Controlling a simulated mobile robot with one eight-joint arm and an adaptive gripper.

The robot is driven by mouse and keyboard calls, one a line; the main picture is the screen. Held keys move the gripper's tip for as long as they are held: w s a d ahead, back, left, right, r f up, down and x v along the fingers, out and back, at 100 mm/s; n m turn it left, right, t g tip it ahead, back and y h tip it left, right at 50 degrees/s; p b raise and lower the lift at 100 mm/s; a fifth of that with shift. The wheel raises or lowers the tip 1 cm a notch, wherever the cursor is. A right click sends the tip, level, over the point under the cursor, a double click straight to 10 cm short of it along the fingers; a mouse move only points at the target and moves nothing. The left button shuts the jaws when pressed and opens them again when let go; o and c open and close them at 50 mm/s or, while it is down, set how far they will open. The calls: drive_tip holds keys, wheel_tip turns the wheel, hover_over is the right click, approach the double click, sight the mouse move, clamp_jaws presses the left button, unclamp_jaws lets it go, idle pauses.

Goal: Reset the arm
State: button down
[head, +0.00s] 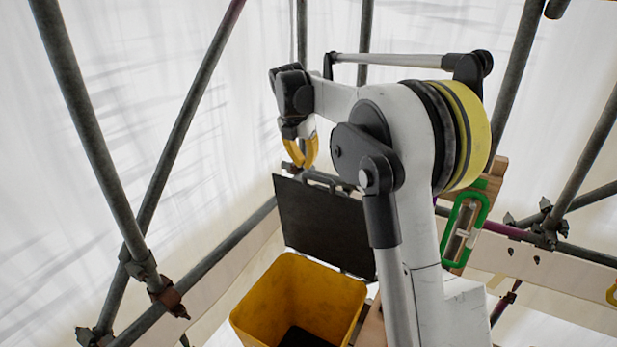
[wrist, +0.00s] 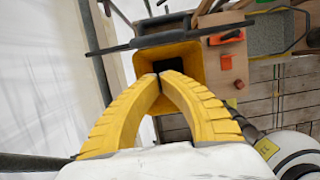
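My gripper (head: 303,166) hangs from my bent arm at the upper middle of the head view. In the wrist view, its two yellow ribbed fingers (wrist: 159,77) curve in until their dark tips meet. I see nothing held between them. The arm is folded, with its elbow raised at the right of the gripper.
A yellow bin (head: 264,303) stands open below, beside a dark upright panel (head: 322,225). The bin (wrist: 201,72) lies beneath my fingers in the wrist view. A wooden board (wrist: 230,68) carries an orange piece (wrist: 227,38).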

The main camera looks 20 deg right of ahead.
drive_tip(key=s+a+f+m+t+b, duration=0.1)
drive_tip(key=s+a+f+m+b, duration=0.25)
drive_tip(key=s+b, duration=0.2)
drive_tip(key=s+a+f+m+t+y+b, duration=0.1)
drive_tip(key=s+a+f+m+b, duration=0.1)
drive_tip(key=s+f+m+b, duration=0.25)
drive_tip(key=s+a+f+m+t+b, duration=0.1)
drive_tip(key=s+a+m+b, duration=0.3)
drive_tip(key=s, duration=0.4)
drive_tip(key=s+a+f+m+t+b, duration=0.1)
drive_tip(key=s+a+f+m+b, duration=0.1)
drive_tip(key=s+f+m+b, duration=0.4)
drive_tip(key=s+a+f+m+t+y+b, duration=0.1)
drive_tip(key=s+a+f+m+b, duration=0.1)
drive_tip(key=s+f+m+b, duration=0.5)
drive_tip(key=s+f, duration=0.4)
drive_tip(key=f, duration=0.4)
drive_tip(key=shift+s+a+f+y, duration=0.2)
drive_tip(key=shift+f+y, duration=0.1)
drive_tip(key=shift+f, duration=0.1)
